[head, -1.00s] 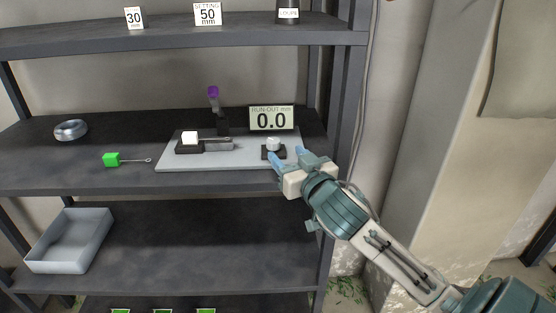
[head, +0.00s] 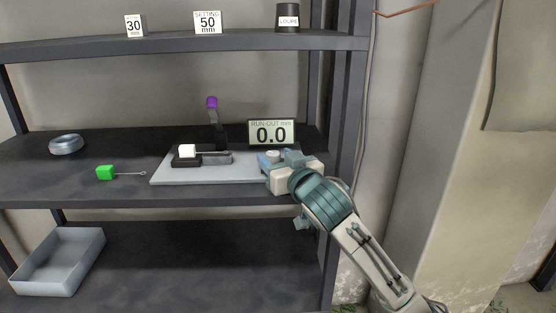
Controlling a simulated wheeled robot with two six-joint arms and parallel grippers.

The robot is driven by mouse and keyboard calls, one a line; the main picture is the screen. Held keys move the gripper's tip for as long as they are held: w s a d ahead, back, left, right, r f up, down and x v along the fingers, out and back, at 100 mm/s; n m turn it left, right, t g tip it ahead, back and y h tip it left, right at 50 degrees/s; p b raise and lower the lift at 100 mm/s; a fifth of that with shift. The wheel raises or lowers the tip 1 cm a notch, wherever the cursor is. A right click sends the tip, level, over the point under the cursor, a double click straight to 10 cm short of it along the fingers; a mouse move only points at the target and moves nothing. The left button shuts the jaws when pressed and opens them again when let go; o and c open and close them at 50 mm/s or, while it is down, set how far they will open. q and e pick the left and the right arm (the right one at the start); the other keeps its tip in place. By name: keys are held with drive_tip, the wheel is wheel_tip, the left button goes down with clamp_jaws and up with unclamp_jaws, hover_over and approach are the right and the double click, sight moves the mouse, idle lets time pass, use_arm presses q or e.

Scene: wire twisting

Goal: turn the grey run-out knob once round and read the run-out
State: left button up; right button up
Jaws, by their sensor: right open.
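The grey run-out knob (head: 272,154) is a small pale cylinder at the right end of the grey plate (head: 212,174) on the middle shelf. My right gripper (head: 275,157) is open at the knob, with its blue fingers close around it. Whether they touch the knob cannot be told, since the gripper body hides part of it. The run-out display (head: 271,132) stands behind the knob and reads 0.0. My left gripper is not in view.
A fixture with a white block (head: 187,151) and a purple-tipped lever (head: 212,103) stands on the plate. A green-handled tool (head: 105,173) and a metal ring (head: 66,144) lie left. A grey tray (head: 58,262) is below. The shelf post (head: 345,100) is close on the right.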

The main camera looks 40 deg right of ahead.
drive_tip(key=c, duration=1)
drive_tip(key=shift+a+m+h+p, duration=0.1)
drive_tip(key=shift+m+h+p, duration=0.2)
drive_tip(key=shift+h, duration=0.2)
